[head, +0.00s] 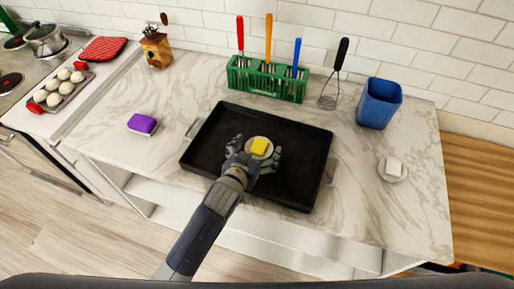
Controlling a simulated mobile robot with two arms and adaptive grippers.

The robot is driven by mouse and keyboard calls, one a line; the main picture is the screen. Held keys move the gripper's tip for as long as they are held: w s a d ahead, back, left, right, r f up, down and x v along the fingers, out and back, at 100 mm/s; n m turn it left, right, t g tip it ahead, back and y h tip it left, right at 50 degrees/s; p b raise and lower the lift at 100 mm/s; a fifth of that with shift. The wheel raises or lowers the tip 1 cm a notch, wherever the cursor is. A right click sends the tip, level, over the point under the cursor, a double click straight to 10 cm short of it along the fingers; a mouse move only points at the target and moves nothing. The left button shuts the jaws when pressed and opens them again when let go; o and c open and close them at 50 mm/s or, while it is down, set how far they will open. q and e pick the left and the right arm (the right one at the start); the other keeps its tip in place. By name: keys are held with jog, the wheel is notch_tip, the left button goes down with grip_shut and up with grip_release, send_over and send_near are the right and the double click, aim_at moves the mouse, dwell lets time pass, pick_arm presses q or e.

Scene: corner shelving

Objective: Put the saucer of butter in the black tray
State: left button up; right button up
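The saucer (250,155) is small, round and pale, with a yellow block of butter (259,146) on it. It is over the middle of the black tray (215,130), a wide shallow tray with side handles on the marble counter. My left gripper (257,158) reaches in over the tray's front edge, its fingers on both sides of the saucer and against its rim. I cannot tell whether the saucer touches the tray floor. The gripper hides the saucer's near edge. My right gripper is not in view.
A purple sponge (142,124) lies left. The front right counter is clear.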

pick_arm(q)
jog(key=shift+r, duration=0.2)
jog(key=shift+s+a+r, duration=0.1)
jog(key=shift+s+a, duration=0.1)
jog(key=shift+s, duration=0.3)
jog(key=b+v, duration=0.1)
jog(key=v, duration=1)
jog(key=shift+w, duration=0.1)
